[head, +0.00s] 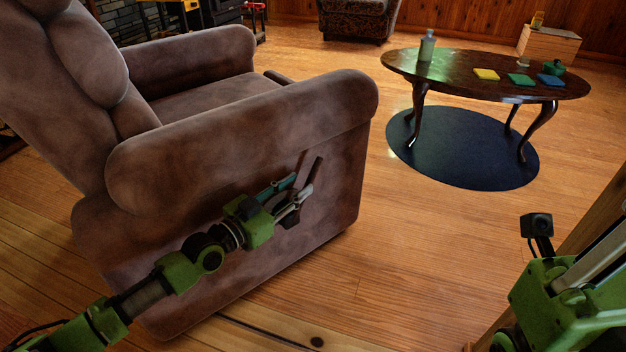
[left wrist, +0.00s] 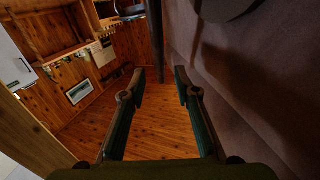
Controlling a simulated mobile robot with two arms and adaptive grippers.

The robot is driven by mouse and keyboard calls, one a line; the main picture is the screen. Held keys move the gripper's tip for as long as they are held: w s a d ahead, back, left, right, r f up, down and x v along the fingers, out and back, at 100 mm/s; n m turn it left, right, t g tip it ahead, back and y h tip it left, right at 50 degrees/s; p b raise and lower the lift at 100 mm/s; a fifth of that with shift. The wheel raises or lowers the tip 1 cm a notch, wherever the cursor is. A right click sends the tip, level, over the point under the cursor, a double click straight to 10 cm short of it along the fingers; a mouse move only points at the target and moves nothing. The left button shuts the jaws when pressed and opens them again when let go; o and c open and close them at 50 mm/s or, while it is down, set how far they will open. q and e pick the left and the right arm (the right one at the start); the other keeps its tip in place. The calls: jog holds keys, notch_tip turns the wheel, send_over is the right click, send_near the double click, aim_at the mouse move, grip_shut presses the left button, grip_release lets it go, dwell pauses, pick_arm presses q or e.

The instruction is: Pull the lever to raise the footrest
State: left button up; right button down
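The brown recliner (head: 235,135) stands at the left of the head view, with its footrest folded in. A dark lever (head: 314,172) sticks up from the side of the recliner, below the armrest front. My left gripper (head: 301,186) is at the lever, its fingers partly covering it. In the left wrist view my left gripper (left wrist: 158,78) is open, and the dark lever bar (left wrist: 154,38) shows between and just beyond the fingertips. I cannot tell whether they touch. Part of my right arm (head: 565,295) shows at the lower right; its finger state is unclear.
An oval wooden table (head: 455,66) with a bottle and several small items stands on a dark round rug (head: 462,150) at the back right. A patterned armchair (head: 357,18) is at the back. The wooden floor (head: 400,240) before the recliner is clear.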

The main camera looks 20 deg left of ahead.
aim_at(310, 177)
pick_arm(q)
jog(key=b+x, duration=0.1)
jog(key=x, duration=0.5)
jog(key=shift+w+d+b, duration=0.1)
jog(key=shift+w+b, duration=0.1)
jog(key=shift+b, duration=0.2)
grip_shut()
